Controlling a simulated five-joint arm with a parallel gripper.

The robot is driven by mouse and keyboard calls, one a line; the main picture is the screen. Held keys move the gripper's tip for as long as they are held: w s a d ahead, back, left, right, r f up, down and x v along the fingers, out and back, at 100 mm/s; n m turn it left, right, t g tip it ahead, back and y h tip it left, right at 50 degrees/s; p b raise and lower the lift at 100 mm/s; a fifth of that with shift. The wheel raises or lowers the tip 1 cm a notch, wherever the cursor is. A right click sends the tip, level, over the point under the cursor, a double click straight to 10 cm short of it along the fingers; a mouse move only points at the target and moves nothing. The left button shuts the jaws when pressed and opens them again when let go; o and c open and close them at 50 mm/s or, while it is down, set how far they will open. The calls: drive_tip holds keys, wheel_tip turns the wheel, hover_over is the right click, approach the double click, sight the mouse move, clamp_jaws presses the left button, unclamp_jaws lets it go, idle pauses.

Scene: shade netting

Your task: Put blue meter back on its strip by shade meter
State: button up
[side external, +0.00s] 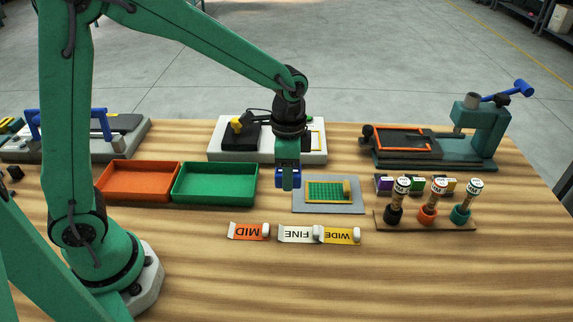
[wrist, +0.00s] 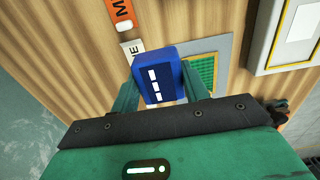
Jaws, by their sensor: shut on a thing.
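My gripper (side external: 288,184) points down and is shut on the blue meter (side external: 282,180). In the wrist view the blue meter (wrist: 158,68) is a blue block with white marks on its face, between the two green fingers (wrist: 160,90). It is held above the table, left of the grey plate (side external: 340,209) with the green netting (side external: 325,190). A pale bench device (side external: 222,151) with a black block and a yellow knob stands behind my gripper; I cannot tell whether it is the shade meter. I cannot make out the meter's strip.
The green tray (side external: 216,200) and orange tray (side external: 137,201) lie to the left. MID (side external: 245,232), FINE (side external: 296,235) and WIDE (side external: 342,236) tags lie in front. A rack (side external: 420,226) with three handled tools and a teal press (side external: 480,128) stand right.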

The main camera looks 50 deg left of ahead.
drive_tip(key=shift+s+a, duration=0.15)
drive_tip(key=shift+a, duration=0.1)
drive_tip(key=w+a+f, duration=0.2)
drive_tip(key=a, duration=0.1)
drive_tip(key=w+a+f, duration=0.1)
drive_tip(key=a+f, duration=0.1)
drive_tip(key=a, duration=0.2)
drive_tip(key=w+a+f, duration=0.2)
drive_tip(key=a+f, duration=0.1)
drive_tip(key=shift+w+a, duration=0.15)
drive_tip(key=shift+w, duration=0.2)
drive_tip(key=shift+f, duration=2)
drive_tip(key=shift+f, duration=0.15)
drive_tip(key=o, duration=1.2)
drive_tip(key=shift+c, duration=0.2)
wheel_tip(320, 180, up, 12)
